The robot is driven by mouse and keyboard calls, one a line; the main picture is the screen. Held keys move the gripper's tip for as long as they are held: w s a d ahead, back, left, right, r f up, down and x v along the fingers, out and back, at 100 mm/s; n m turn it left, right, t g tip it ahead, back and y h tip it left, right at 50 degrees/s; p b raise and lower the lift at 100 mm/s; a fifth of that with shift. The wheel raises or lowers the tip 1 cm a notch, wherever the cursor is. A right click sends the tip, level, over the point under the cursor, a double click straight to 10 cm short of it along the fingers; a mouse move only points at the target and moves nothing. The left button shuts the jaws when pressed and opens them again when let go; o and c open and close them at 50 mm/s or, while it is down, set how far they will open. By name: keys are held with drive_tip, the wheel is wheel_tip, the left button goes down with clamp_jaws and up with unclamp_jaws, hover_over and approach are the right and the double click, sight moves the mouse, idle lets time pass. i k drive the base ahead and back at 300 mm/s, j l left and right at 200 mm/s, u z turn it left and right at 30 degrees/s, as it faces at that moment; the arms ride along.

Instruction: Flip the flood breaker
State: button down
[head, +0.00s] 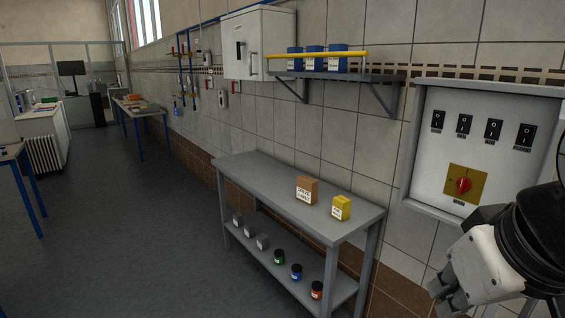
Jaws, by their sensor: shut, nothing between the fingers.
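A grey electrical panel (425,165) is on the tiled wall at the right. It has a row of several black rocker switches, including the leftmost switch (438,121) and the rightmost switch (525,136). Their labels are too small to read, so I cannot tell which is the flood breaker or its position. Below the row is a red rotary knob (463,185) on a yellow plate. My gripper (442,292) is shut and empty at the lower right, below the panel in the picture and apart from the switches. My arm overlaps the panel's lower right corner.
A grey two-level table (260,178) stands along the wall left of my gripper, with a brown box (307,190) and a yellow box (341,208) on top. The floor to the left is clear.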

sight(526, 132)
drive_tip(key=i+j+z, duration=0.1)
drive_tip(key=z, duration=0.3)
drive_tip(key=i+j+z, duration=0.1)
drive_tip(key=z, duration=0.35)
drive_tip(key=i+j+z, duration=0.1)
drive_tip(key=z, duration=0.3)
drive_tip(key=j, duration=0.1)
